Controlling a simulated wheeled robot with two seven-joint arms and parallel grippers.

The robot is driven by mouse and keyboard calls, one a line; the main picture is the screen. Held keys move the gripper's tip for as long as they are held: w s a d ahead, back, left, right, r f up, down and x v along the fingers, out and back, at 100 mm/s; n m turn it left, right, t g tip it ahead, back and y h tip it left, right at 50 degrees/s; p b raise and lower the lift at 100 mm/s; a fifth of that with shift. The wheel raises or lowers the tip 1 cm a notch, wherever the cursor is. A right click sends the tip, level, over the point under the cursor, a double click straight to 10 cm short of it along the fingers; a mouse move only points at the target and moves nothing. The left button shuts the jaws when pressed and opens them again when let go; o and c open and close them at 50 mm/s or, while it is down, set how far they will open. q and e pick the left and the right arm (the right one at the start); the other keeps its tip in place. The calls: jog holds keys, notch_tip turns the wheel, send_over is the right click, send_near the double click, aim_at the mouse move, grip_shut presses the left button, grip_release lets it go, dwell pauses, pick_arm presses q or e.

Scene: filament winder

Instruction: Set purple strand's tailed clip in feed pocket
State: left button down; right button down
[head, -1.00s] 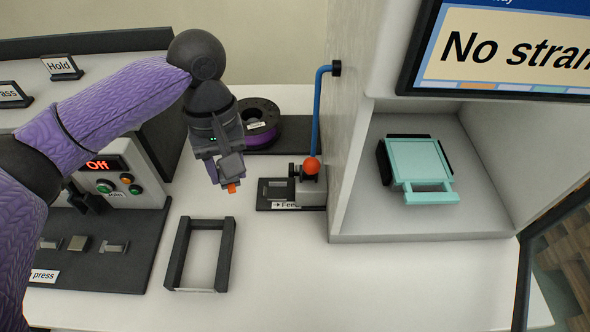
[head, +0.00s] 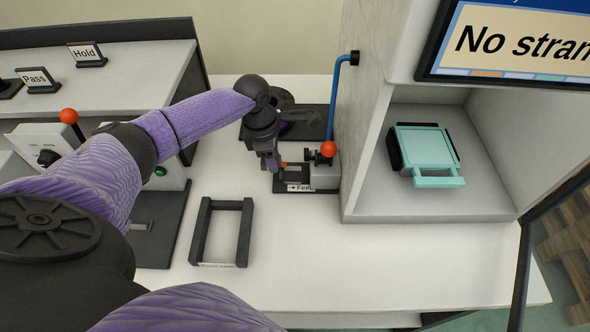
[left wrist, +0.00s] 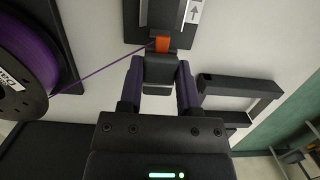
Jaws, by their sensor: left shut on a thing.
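My left gripper (head: 270,164) is shut on the purple strand's clip, at the left end of the feed block (head: 324,178). In the left wrist view my left gripper (left wrist: 160,72) has the clip's dark body between its fingers, with the clip's orange end (left wrist: 162,44) pointing at the feed base. The purple strand (left wrist: 105,70) runs taut from the spool (left wrist: 22,65) to the clip. The clip's orange part (head: 284,164) shows beside the feed pocket (head: 296,171). I cannot tell whether it is inside the pocket. My right gripper is out of view.
A red-knobbed lever (head: 328,149) stands on the feed block, close to the gripper. A blue tube (head: 332,100) runs up the cabinet wall. A dark open frame (head: 246,232) lies in front. A teal-handled tray (head: 425,147) sits in the cabinet bay.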

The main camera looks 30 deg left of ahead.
aim_at(295, 176)
pick_arm(q)
jog(key=shift+f, duration=0.7)
jog(key=d, duration=0.1)
jog(key=w+d+b, duration=0.1)
jog(key=w+d, duration=0.1)
jog(key=shift+w+d+f+b, duration=0.1)
jog(key=shift+d+f+b, duration=0.2)
jog(key=shift+d, duration=0.05)
jog(key=shift+f, duration=0.3)
jog(key=shift+a, duration=0.15)
jog(key=shift+f, duration=0.2)
jog(key=shift+f, duration=0.1)
jog(key=shift+c, duration=1.5)
grip_release()
